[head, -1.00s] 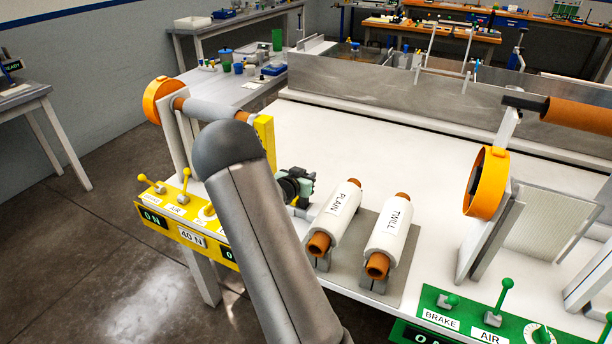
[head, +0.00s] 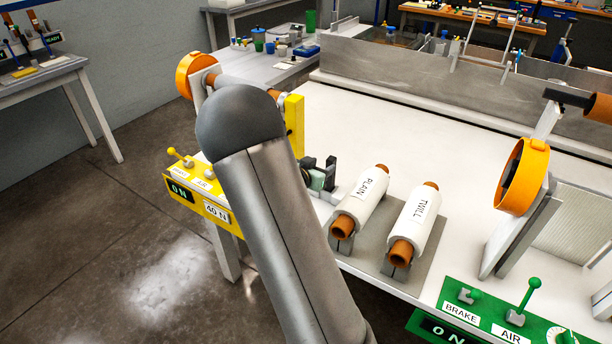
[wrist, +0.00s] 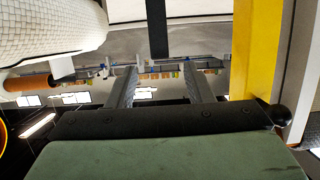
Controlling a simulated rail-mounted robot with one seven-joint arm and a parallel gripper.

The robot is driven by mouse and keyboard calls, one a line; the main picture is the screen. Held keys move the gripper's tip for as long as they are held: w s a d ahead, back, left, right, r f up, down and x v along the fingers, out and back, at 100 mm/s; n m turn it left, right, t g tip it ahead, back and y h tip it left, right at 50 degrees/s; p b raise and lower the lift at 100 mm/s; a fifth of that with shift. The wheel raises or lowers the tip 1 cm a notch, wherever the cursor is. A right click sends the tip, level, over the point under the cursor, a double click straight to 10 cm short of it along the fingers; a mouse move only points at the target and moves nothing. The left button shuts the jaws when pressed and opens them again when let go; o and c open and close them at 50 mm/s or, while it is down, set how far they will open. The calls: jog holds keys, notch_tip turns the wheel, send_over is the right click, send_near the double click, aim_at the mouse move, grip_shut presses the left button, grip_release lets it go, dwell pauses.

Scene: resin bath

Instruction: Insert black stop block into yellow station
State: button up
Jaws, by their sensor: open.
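The yellow station stands at left in the head view, with a yellow control panel (head: 203,200), a yellow upright (head: 294,122) and an orange disc (head: 196,74). My gripper (wrist: 160,70) is open, its two grey fingers apart with nothing visibly held. In the head view, my grey arm hides most of it; only its dark and green body shows beside the upright. In the wrist view, the yellow upright (wrist: 257,48) is right of the fingers. A dark bar (wrist: 158,28) shows between and beyond the fingertips; I cannot tell whether it is the black stop block.
A white roll (wrist: 48,32) is close at upper left in the wrist view. Rolls marked PLAIN (head: 361,205) and TWILL (head: 415,224) lie on a grey plate right of my arm. A green panel (head: 500,318) is at front right. The white table (head: 400,130) behind is clear.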

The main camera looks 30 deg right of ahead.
jog(key=v, duration=0.8)
jog(key=shift+a, duration=0.3)
jog(key=shift+r, duration=0.1)
jog(key=w+a+n+t+y, duration=0.2)
jog(key=a+n+t+y, duration=0.15)
jog(key=a+y, duration=0.55)
jog(key=s+a+r+n+g+y, duration=0.1)
jog(key=s+a+n+y, duration=0.15)
jog(key=a, duration=0.35)
jog(key=s+a+n+g+y, duration=0.1)
jog(key=s+a+n+y, duration=0.1)
jog(key=s+a, duration=0.25)
jog(key=s+a+r+n+g, duration=0.1)
jog(key=s+n+g, duration=0.4)
jog(key=s, duration=1.5)
jog(key=shift+a+r+g, duration=0.2)
jog(key=shift+a+g, duration=0.55)
jog(key=shift+g, duration=0.4)
